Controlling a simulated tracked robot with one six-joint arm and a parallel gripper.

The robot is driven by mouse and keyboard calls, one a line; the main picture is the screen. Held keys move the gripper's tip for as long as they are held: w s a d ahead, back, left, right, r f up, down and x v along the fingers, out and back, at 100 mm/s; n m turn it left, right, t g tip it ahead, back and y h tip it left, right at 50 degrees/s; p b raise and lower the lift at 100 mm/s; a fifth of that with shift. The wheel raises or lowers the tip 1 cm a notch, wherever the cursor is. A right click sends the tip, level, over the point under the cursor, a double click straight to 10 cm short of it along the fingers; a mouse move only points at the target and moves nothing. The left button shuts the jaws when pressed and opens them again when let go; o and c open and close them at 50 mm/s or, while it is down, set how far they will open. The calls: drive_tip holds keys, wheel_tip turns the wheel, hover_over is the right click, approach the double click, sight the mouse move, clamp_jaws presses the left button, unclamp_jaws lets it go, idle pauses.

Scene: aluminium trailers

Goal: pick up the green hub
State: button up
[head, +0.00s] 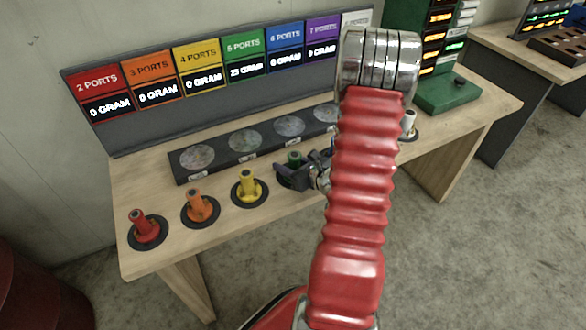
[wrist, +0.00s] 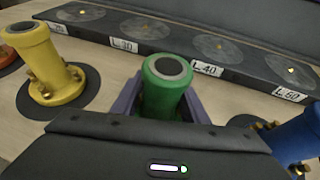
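The green hub (head: 294,158) is an upright green cylinder with a dark hollow top, in the row on the table between the yellow hub and my arm. It also shows in the middle of the wrist view (wrist: 166,88). My gripper (head: 296,172) is low at the hub, with its purple-grey fingers on both sides of it in the wrist view (wrist: 162,108). The fingers are close to the hub's sides; whether they press on it cannot be told. The hub's base is hidden behind the gripper body.
The yellow hub (head: 248,187), orange hub (head: 200,208) and red hub (head: 145,228) stand on black discs at left. A blue hub (wrist: 298,138) is close at right. Behind runs a black strip (head: 220,160) with round pads. The sign's green 5 PORTS panel (head: 244,55) appears to read 23 GRAM.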

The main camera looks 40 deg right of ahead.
clamp_jaws()
drive_tip(key=shift+r, duration=0.15)
idle(0.5)
wheel_tip(320, 180, up, 10)
idle(0.8)
idle(0.5)
